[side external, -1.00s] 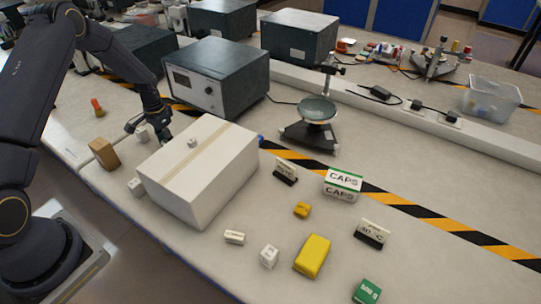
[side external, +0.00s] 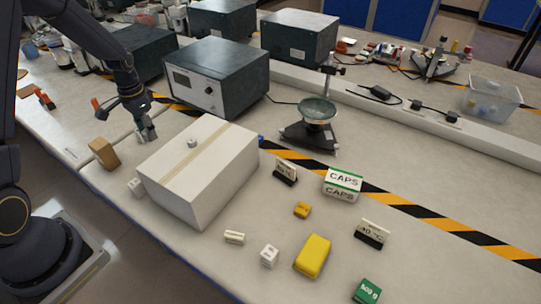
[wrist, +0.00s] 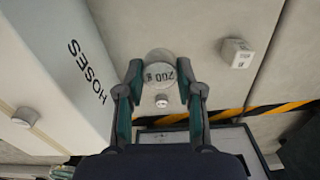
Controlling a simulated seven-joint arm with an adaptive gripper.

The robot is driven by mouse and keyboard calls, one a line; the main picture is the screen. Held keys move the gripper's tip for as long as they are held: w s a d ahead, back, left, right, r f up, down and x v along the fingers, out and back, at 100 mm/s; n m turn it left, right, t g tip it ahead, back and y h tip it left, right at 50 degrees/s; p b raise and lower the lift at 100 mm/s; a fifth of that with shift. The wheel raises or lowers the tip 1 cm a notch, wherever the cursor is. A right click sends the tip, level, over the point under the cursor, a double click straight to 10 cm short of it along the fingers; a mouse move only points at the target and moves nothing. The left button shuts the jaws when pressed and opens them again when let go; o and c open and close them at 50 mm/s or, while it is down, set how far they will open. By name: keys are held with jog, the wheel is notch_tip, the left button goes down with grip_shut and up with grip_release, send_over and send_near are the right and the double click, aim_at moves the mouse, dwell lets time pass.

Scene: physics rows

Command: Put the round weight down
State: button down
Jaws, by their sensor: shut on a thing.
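The round weight (wrist: 160,68), a pale grey disc marked 200 g, is between the two fingertips of my gripper (wrist: 161,82) in the wrist view. A small pale knob shows just below its label. The gripper is shut on it. In the side view my gripper (side external: 146,136) is left of the far end of the large white box (side external: 190,165), above or near the bench. The weight cannot be made out clearly there, and I cannot tell whether it touches the bench.
The box, marked HOSES in the wrist view (wrist: 75,60), stands close beside my gripper. A small white block (wrist: 237,53) lies on its other side. A brown wooden block (side external: 104,153) is near the bench's front edge. A grey instrument (side external: 215,80) stands behind.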

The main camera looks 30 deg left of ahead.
jog(key=s+d+r+n, duration=0.1)
jog(key=s+d+r, duration=0.25)
jog(key=s, duration=0.55)
jog(key=s+d+r+m, duration=0.1)
jog(key=s+d+r, duration=0.1)
jog(key=d+r, duration=0.6)
jog(key=s+d+r+m, duration=0.1)
jog(key=d+r, duration=0.4)
jog(key=d, duration=0.5)
send_over(207, 155)
notch_tip(207, 155, down, 10)
jog(key=shift+a+r, duration=0.1)
jog(key=shift+r, duration=0.05)
jog(key=shift+f, duration=1.5)
jog(key=shift+f, duration=0.15)
jog(key=c, duration=0.7)
grip_release()
jog(key=shift+c, duration=0.2)
